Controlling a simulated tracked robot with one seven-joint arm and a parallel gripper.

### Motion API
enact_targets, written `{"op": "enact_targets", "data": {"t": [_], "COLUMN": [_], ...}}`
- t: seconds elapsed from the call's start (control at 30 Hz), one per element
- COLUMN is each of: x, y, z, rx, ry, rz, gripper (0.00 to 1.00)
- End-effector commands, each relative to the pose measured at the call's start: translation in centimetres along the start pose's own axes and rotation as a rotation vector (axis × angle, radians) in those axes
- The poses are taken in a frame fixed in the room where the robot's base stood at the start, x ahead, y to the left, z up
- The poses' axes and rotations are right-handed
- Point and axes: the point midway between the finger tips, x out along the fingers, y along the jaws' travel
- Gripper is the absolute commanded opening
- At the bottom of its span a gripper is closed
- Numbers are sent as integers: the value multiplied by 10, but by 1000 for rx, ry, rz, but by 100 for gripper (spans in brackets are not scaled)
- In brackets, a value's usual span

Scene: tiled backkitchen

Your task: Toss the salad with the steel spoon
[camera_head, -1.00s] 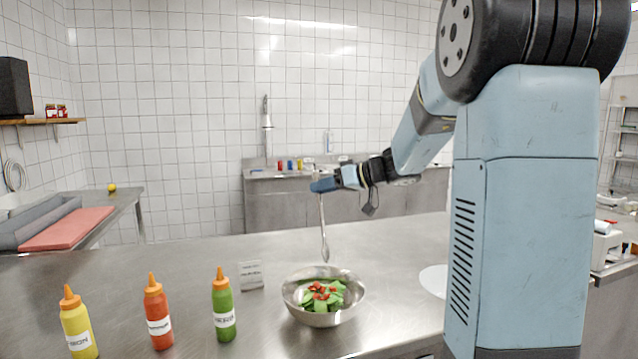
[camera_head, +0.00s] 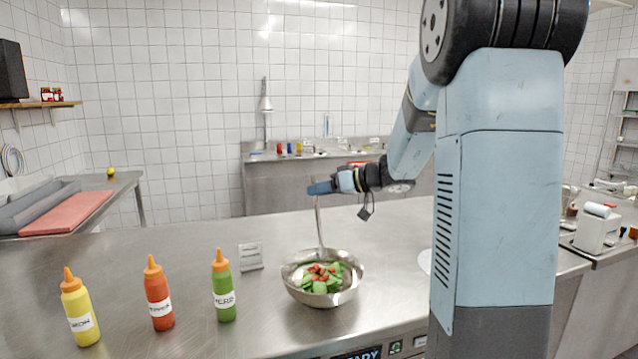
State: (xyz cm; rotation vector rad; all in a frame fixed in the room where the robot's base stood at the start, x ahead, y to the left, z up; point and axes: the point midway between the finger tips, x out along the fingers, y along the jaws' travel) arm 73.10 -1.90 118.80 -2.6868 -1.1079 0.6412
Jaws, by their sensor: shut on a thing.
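A steel bowl (camera_head: 346,292) stands on the steel counter, holding a salad (camera_head: 322,278) of green leaves with red pieces on top. My gripper (camera_head: 322,187) is above the bowl, shut on the upper end of the steel spoon (camera_head: 319,225). The spoon hangs nearly upright. Its lower end reaches down to the bowl at the back of the salad; whether it touches the leaves I cannot tell.
Yellow (camera_head: 80,312), red (camera_head: 158,298) and green (camera_head: 223,290) squeeze bottles stand left of the bowl. A small white card (camera_head: 251,257) stands behind the green one. A white plate edge (camera_head: 425,261) shows beside my arm column. The counter between is clear.

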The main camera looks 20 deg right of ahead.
Motion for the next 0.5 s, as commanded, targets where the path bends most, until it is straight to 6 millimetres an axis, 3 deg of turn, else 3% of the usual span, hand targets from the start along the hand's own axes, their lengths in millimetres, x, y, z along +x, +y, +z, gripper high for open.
{"op": "enact_targets", "data": {"t": [0.5], "x": [14], "y": [13], "z": [38], "rx": [1], "ry": [-1], "rz": [0], "gripper": [0]}}
